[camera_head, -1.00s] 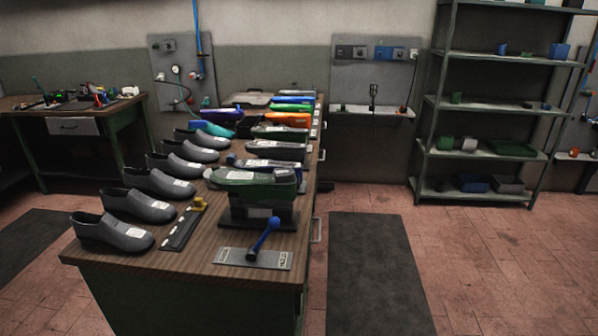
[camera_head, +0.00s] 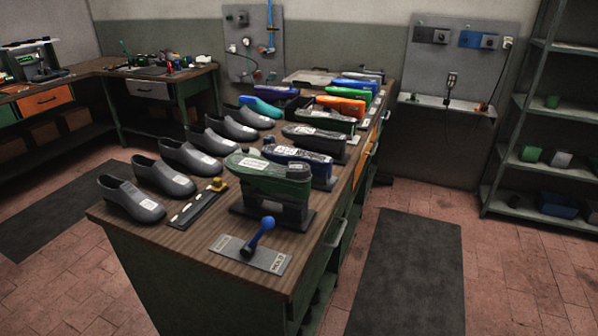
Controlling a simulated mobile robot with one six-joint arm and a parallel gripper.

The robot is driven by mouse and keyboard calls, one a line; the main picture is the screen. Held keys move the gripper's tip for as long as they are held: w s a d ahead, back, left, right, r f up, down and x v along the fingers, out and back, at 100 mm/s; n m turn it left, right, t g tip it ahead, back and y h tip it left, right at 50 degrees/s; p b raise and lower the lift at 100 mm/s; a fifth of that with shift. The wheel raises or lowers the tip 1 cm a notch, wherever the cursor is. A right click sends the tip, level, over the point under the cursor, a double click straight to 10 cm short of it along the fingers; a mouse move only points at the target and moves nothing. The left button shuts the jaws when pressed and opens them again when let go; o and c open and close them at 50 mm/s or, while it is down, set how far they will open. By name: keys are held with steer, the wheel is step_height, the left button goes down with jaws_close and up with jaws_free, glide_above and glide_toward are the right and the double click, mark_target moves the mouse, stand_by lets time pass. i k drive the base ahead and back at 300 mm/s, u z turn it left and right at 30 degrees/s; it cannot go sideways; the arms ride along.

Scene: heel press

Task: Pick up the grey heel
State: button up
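No piece is clearly marked as the grey heel. A small grey block (camera_head: 299,171) sits on the right end of a green shoe-shaped form (camera_head: 262,180) on a dark stand near the front of the wooden bench (camera_head: 168,236). It may be the heel, but I cannot tell for sure. Several grey shoes (camera_head: 130,198) stand in a row along the bench's left side. My gripper is not in view.
A blue-handled lever (camera_head: 262,235) rises from a grey plate (camera_head: 272,259) at the bench's front. A dark strip with a yellow knob (camera_head: 217,185) lies beside the stand. Coloured forms (camera_head: 341,105) line the bench's right side. Floor with a dark mat (camera_head: 408,270) is clear to the right.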

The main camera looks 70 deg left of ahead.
mark_target(295, 170)
steer(key=u, duration=4.25)
steer(key=i, duration=0.1)
steer(key=z, duration=2.65)
steer(key=k, duration=0.15)
steer(key=u, duration=2.3)
steer(key=k, duration=0.25)
steer(key=u, duration=0.45)
